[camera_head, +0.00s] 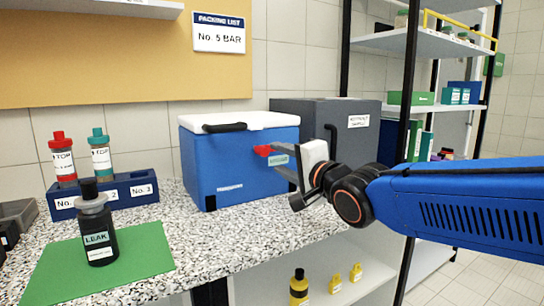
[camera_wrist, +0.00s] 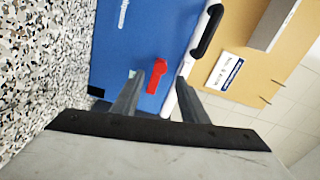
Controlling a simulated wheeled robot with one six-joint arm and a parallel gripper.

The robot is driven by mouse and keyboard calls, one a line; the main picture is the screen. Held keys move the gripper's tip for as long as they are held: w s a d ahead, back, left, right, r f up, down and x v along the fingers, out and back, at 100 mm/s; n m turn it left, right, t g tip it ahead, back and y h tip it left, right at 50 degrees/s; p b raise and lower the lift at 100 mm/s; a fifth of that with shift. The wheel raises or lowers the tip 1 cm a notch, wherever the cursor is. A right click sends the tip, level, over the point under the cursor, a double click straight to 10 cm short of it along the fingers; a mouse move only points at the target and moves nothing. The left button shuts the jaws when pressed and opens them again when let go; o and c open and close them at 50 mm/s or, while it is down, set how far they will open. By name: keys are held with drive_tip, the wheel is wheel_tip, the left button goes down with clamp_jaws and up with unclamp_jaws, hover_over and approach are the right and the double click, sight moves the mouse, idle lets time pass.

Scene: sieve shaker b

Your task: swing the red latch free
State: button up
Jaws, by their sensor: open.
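The red latch (camera_head: 263,150) is on the side of the blue cooler box (camera_head: 222,160), just below its white lid (camera_head: 240,121). In the wrist view the latch (camera_wrist: 157,76) lies flat against the blue wall (camera_wrist: 140,35), with one end near the white lid edge. My gripper (camera_head: 277,160) is at the box's right side, close to the latch. In the wrist view my gripper (camera_wrist: 160,78) is open, with one finger on each side of the latch. I cannot tell whether either finger touches it. My gripper partly hides the latch in the head view.
The box stands on a speckled counter (camera_head: 240,235). A dark grey box (camera_head: 330,112) stands behind it on the right. A black LEAK bottle (camera_head: 97,230) stands on a green mat (camera_head: 140,250) at the left, near a blue rack (camera_head: 120,193) with two bottles.

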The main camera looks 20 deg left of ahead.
drive_tip(key=v, duration=0.7)
drive_tip(key=d+f+n+h, duration=0.1)
drive_tip(key=d+f+h, duration=0.5)
drive_tip(key=d, duration=0.7)
drive_tip(key=d+f+n+h, duration=0.1)
drive_tip(key=d+f+h, duration=0.2)
drive_tip(key=d+f, duration=0.75)
drive_tip(key=s+d+f+n+g+h, duration=0.2)
drive_tip(key=s+d+f+g, duration=0.1)
drive_tip(key=s+d+f, duration=0.4)
drive_tip(key=s+d+f+n+g+h, duration=0.2)
drive_tip(key=s+d+f+g, duration=0.2)
drive_tip(key=s+d+f, duration=0.3)
drive_tip(key=s+d, duration=0.5)
drive_tip(key=d, duration=0.1)
drive_tip(key=shift+s+f+h, duration=0.2)
drive_tip(key=shift+s+h, duration=0.1)
